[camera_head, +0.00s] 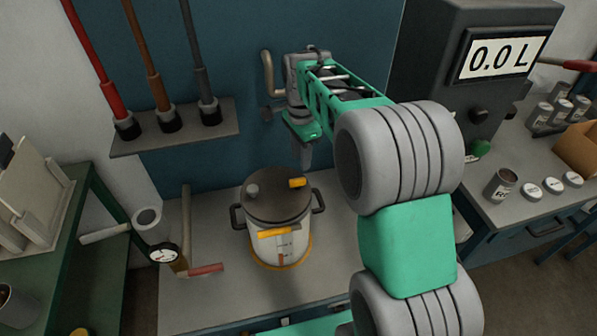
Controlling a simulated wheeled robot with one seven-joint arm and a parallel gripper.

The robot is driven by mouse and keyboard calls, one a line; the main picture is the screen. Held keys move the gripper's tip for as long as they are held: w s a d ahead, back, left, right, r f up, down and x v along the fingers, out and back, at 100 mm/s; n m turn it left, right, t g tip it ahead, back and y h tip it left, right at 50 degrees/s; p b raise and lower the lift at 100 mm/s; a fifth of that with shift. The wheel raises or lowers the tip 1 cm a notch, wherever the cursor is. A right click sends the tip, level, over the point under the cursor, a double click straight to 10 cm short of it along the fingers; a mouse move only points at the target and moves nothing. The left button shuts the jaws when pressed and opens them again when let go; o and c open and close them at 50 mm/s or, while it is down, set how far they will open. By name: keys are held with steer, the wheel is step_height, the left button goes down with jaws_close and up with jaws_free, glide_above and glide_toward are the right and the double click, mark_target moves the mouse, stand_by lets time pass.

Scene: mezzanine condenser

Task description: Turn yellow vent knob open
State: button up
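A steel pot (265,250) with a dark lid (270,203) stands on the bench under my arm. A small yellow piece (298,183), which looks like the vent knob, sits on the lid's far right part. A longer yellow-orange bar (275,233) is on the pot's front, just below the rim. I cannot tell which way the knob is set. My gripper (306,158) points down above and slightly beyond the yellow piece and appears apart from it. Its fingers are small and seen side-on, so their opening is unclear.
Dark side handles (318,201) stick out from the pot. Left of it are a round gauge (164,253), a red-handled tool (206,269) and pipes. A shelf (175,138) holds red, brown and grey pipes. A dark unit reading 0.0 L (492,53) stands right.

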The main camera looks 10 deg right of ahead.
mark_target(298, 179)
steer(key=shift+s+a+m, duration=0.2)
steer(key=shift+a+m, duration=0.2)
steer(key=shift+m, duration=0.2)
steer(key=shift+a+m, duration=0.2)
steer(key=shift+m, duration=0.6)
step_height(298, 179, down, 8)
steer(key=shift+d+r+p, duration=0.1)
steer(key=shift+p, duration=0.35)
steer(key=shift+c, duration=0.5)
jaws_close()
